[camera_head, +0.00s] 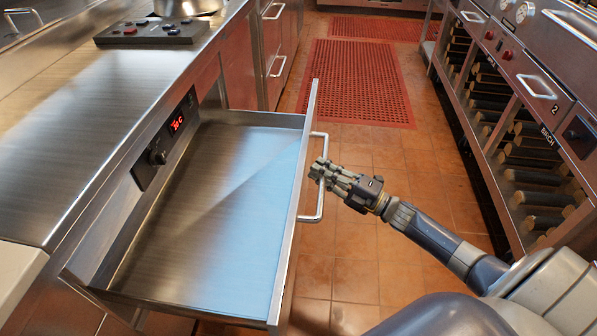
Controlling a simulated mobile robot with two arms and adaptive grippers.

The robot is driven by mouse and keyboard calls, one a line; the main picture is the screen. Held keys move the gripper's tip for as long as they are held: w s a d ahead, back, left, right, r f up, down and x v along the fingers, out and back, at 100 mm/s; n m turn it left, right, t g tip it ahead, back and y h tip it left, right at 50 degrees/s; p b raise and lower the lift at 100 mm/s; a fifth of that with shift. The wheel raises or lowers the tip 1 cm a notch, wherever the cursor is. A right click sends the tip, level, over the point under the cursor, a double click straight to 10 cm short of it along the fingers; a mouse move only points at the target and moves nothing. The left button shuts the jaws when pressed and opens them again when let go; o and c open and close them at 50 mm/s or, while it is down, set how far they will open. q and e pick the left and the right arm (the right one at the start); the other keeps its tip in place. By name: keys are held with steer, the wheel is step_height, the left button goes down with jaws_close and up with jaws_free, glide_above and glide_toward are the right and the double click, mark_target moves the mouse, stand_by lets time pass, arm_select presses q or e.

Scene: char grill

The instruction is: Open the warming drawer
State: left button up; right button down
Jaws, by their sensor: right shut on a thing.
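The warming drawer (308,130) stands pulled well out from under the steel counter, and its empty, flat steel floor shows. Its long bar handle (305,218) is on the front face, which is seen nearly edge-on. My right gripper (322,170) is at the upper middle part of this handle, shut on it. The fingers partly hide the bar there. A control panel (165,139) with a red lit display and a knob is on the counter front beside the drawer. My left gripper is not in view.
The steel counter (85,110) runs along the left, with a dark control unit (151,31) and a pot at its back. A grill unit (520,120) with wood logs stands at the right. Tiled floor (365,250) and red mats (357,80) lie between.

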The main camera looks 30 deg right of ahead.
steer(key=shift+s+d, duration=0.55)
steer(key=shift+d, duration=0.2)
steer(key=c, duration=1.8)
jaws_free()
steer(key=shift+c, duration=0.2)
steer(key=v, duration=1.2)
